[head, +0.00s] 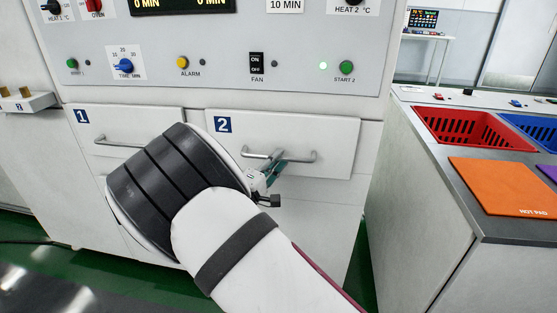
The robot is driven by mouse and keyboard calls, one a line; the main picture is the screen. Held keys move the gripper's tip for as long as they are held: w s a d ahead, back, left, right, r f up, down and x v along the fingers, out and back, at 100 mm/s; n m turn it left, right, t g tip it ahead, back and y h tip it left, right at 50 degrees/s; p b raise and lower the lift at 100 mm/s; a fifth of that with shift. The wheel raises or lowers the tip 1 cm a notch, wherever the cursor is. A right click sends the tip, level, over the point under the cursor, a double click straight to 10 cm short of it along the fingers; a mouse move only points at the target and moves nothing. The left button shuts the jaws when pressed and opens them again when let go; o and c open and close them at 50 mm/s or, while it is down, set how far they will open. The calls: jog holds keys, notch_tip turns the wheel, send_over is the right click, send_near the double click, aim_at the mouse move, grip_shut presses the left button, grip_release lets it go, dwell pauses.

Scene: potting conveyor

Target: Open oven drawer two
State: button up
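Oven drawer two (332,135) is a white front with a blue "2" label (223,124), at the centre right of the head view. My wrist and forearm hide the drawer's lower left part.
Drawer one (140,122) is to the left, with its own handle (116,142). The control panel (222,50) is above, with the START 2 light glowing green. A grey-topped counter (425,155) with a red bin (472,130) and an orange hot pad (500,185) stands at the right.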

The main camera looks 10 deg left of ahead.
jog(key=shift+w+d+r, duration=0.15)
jog(key=shift+w+d, duration=0.15)
jog(key=shift+w, duration=0.3)
grip_shut()
jog(key=s+a+p, duration=0.1)
jog(key=s+p, duration=0.4)
jog(key=s, duration=2.4)
grip_release()
